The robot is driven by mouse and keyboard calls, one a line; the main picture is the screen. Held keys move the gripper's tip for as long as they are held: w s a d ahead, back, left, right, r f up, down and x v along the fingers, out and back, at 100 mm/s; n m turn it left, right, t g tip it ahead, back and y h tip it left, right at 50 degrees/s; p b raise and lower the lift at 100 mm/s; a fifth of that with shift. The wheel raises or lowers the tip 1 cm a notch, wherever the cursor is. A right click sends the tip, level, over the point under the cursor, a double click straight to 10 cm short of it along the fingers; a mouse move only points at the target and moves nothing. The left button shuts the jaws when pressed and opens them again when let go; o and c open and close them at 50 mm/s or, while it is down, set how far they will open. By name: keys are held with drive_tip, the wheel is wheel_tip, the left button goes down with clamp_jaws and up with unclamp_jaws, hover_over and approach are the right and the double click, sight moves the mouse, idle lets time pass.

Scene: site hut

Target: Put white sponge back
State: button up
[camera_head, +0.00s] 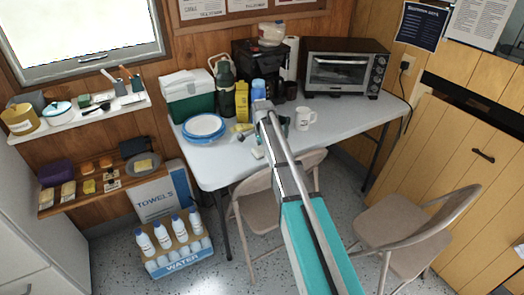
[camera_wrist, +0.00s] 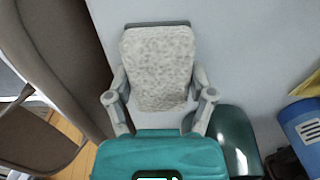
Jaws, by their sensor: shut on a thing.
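In the head view my gripper (camera_head: 247,136) is small and partly hidden by the arm, over the front part of the table. A small pale piece (camera_head: 257,153) beside it looks like the sponge. I cannot tell whether the sponge touches the tabletop.
The white table (camera_head: 212,172) holds blue-rimmed plates (camera_head: 203,127), a yellow box (camera_head: 242,101), a mug (camera_head: 305,118) and a toaster oven (camera_head: 345,72). At left, a wooden shelf (camera_head: 118,183) carries several small items below a white shelf (camera_head: 75,118). Folding chairs (camera_head: 258,199) stand in front.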

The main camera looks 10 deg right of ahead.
drive_tip(key=o, duration=1)
drive_tip(key=shift+c, duration=0.2)
drive_tip(key=shift+r, duration=0.2)
wheel_tip(320, 180, up, 12)
drive_tip(key=p, duration=1.2)
drive_tip(key=shift+f, duration=0.1)
drive_tip(key=s+n, duration=1.4)
drive_tip(key=s, duration=1.5)
drive_tip(key=shift+a, duration=0.1)
